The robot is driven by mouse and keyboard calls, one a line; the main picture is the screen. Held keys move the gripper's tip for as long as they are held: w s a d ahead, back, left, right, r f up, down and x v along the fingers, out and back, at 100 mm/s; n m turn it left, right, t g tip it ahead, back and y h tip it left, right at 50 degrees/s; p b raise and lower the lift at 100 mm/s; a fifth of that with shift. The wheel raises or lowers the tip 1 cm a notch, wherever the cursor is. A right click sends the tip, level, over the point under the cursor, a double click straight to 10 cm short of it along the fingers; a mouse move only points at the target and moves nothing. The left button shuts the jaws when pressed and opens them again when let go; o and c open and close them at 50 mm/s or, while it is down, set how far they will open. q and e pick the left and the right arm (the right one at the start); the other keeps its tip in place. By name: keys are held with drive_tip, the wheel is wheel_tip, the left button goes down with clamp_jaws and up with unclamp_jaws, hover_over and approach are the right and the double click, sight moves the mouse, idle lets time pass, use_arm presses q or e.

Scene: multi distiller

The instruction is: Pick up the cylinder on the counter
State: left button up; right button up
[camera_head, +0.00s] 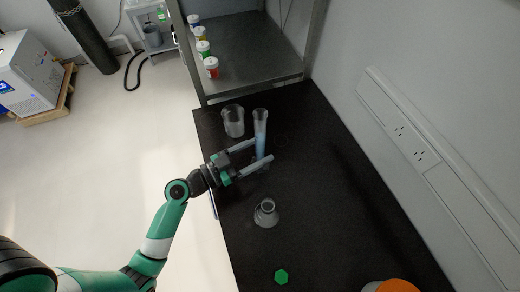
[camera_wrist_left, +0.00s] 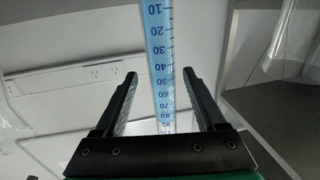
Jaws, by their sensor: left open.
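The cylinder (camera_head: 261,135) is a tall, clear graduated tube with blue liquid, standing upright on the black counter (camera_head: 330,215). My left gripper (camera_head: 265,149) is open, with its two fingers at the cylinder's near side in the head view. In the left wrist view the cylinder (camera_wrist_left: 160,60), with its blue scale, shows between the two open fingers (camera_wrist_left: 163,95). Neither finger visibly presses on it. The cylinder's lower part is partly hidden by the gripper. My right gripper is not in view.
A clear beaker (camera_head: 233,121) stands close left of the cylinder. A conical flask (camera_head: 266,213) and a green hexagonal piece (camera_head: 281,276) are nearer. An orange-topped container (camera_head: 397,287) sits at the bottom edge. A shelf with several coloured-label jars (camera_head: 211,68) stands behind; a wall is at right.

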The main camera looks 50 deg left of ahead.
use_arm(q)
drive_tip(key=w, duration=0.4)
drive_tip(key=shift+w+d, duration=0.15)
drive_tip(key=shift+d, duration=0.05)
clamp_jaws()
